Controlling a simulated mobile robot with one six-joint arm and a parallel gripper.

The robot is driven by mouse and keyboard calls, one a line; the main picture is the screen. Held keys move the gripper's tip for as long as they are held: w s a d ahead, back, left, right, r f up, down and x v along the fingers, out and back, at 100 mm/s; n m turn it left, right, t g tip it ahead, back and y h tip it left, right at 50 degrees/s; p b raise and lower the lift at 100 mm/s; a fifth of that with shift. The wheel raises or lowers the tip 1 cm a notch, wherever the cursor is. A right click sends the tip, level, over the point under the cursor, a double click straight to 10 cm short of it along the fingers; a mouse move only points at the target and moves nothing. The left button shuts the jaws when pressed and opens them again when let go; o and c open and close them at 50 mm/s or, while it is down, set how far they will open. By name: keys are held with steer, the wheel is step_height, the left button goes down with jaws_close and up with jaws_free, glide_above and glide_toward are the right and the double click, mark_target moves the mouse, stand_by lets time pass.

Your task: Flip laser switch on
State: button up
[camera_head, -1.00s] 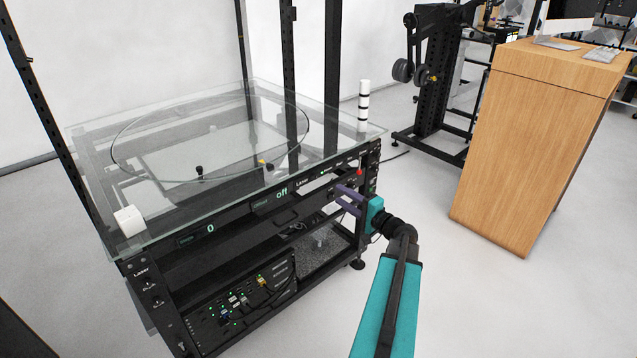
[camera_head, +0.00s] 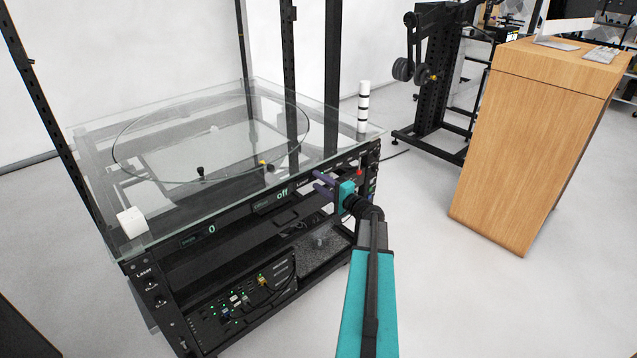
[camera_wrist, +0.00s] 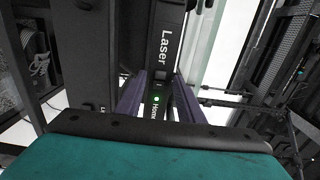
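My gripper (camera_wrist: 160,100) shows there as two purple fingers, apart, one on each side of the panel strip. Nothing is seen held between them. I cannot tell whether the fingers touch the panel or which way the switch is set.
A glass top (camera_head: 90,145) overhangs the panel. A display reads "off" (camera_head: 282,194), left of my gripper. A green light (camera_wrist: 156,99) glows by a "Home" label in the wrist view. A red button (camera_head: 360,172) is at the panel's right. Open floor lies toward the wooden desk (camera_head: 530,150).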

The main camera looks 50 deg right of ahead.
steer(key=shift+w, duration=0.15)
jaws_close()
steer(key=shift+d+f+n+y+b, duration=0.1)
steer(key=shift+d+n+y+b, duration=0.15)
steer(key=shift+y+b, duration=0.2)
steer(key=shift+n+y+b, duration=0.35)
steer(key=shift+y, duration=0.1)
jaws_free()
